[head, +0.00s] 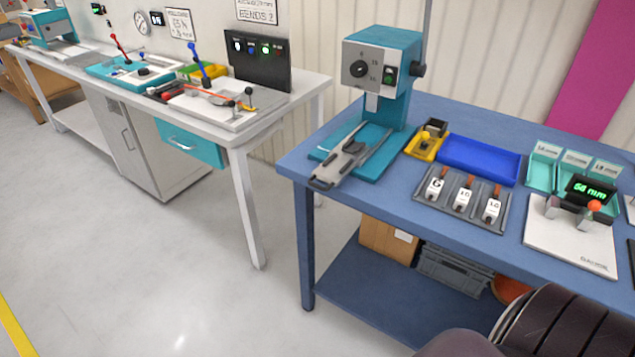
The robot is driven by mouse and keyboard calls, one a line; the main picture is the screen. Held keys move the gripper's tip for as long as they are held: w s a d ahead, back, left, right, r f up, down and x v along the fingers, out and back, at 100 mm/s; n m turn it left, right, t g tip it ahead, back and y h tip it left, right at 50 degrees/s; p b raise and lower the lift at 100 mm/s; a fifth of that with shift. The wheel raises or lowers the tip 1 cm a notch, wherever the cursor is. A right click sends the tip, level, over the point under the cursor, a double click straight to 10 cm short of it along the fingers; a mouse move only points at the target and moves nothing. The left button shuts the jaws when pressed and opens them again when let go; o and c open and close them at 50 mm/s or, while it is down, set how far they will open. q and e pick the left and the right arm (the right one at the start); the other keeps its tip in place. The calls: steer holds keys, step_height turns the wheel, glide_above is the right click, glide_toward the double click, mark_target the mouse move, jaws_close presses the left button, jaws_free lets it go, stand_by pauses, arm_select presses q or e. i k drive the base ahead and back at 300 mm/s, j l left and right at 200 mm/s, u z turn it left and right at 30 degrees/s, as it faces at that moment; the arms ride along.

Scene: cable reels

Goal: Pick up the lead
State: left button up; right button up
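A thin orange-red strip (212,95) that may be the lead lies across a white board (213,113) on the white bench at the left. Neither of my grippers shows in the head view.
A blue bench (300,160) at the right carries a teal press (383,65), a grey clamp tool (340,165), a yellow tray (425,145), a blue bin (480,160) and a white gauge plate (568,240). A dark ribbed shape fills the bottom right corner. The floor between the benches is clear.

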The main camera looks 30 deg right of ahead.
mark_target(462, 200)
steer(key=z, duration=1.9)
